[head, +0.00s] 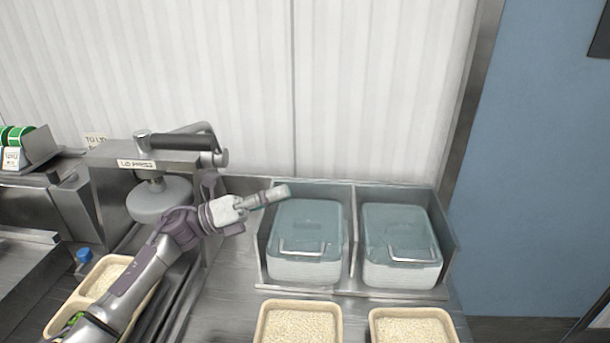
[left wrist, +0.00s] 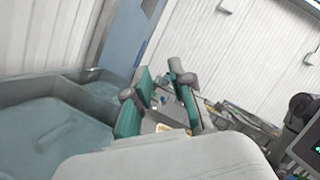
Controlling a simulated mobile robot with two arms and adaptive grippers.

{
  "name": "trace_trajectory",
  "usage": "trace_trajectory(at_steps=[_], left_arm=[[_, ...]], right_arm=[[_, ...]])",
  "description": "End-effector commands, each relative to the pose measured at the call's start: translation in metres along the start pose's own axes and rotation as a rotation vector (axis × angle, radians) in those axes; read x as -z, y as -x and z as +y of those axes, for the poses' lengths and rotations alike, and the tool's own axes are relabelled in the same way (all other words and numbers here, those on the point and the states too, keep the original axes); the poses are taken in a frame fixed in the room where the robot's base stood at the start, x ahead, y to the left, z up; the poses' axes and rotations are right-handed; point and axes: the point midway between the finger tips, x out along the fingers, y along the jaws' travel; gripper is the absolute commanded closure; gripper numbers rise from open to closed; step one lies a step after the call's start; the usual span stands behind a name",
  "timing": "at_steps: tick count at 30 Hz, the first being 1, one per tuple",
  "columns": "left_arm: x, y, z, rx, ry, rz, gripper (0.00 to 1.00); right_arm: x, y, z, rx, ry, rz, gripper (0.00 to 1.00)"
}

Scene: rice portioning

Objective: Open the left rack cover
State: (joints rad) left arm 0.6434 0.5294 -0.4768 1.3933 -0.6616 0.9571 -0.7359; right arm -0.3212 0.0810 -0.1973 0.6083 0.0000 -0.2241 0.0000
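The left rack cover (head: 305,222) is a translucent blue-green lid with a metal bar handle (head: 310,249) near its front edge. It lies closed over a white tub in the left bay of a metal rack (head: 353,230). My left gripper (head: 272,195) is at the rack's back left corner, beside the left cover and away from its handle. In the left wrist view, its two teal-padded fingers (left wrist: 160,98) are apart with nothing between them. A translucent lid surface shows at the left of that view; which cover it is, I cannot tell. My right gripper is not in view.
A matching right cover (head: 396,226) lies closed in the right bay. Rice trays (head: 263,330) (head: 376,328) stand in front of the rack. A lid press (head: 160,200) stands left, close to my left arm. A white wall rises behind.

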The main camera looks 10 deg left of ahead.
Motion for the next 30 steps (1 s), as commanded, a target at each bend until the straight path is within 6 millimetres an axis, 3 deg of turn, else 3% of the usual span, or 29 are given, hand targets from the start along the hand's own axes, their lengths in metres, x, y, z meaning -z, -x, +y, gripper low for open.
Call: trace_trajectory(at_steps=[3, 9, 21, 26, 30], left_arm=[[-0.003, -0.026, -0.003, 0.003, 0.003, -0.001, 0.77], [-0.002, -0.051, -0.001, 0.000, 0.002, -0.002, 0.77], [0.000, -0.058, 0.001, -0.001, 0.001, 0.000, 0.77], [0.000, -0.058, 0.001, -0.001, 0.002, -0.001, 1.00], [0.000, -0.058, 0.001, -0.001, 0.002, -0.001, 1.00]], right_arm=[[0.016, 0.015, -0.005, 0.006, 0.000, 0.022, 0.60], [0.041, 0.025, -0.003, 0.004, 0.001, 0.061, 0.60], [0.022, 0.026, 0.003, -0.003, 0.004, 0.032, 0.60], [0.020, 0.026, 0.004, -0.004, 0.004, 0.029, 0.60], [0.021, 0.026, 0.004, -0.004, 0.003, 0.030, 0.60]])
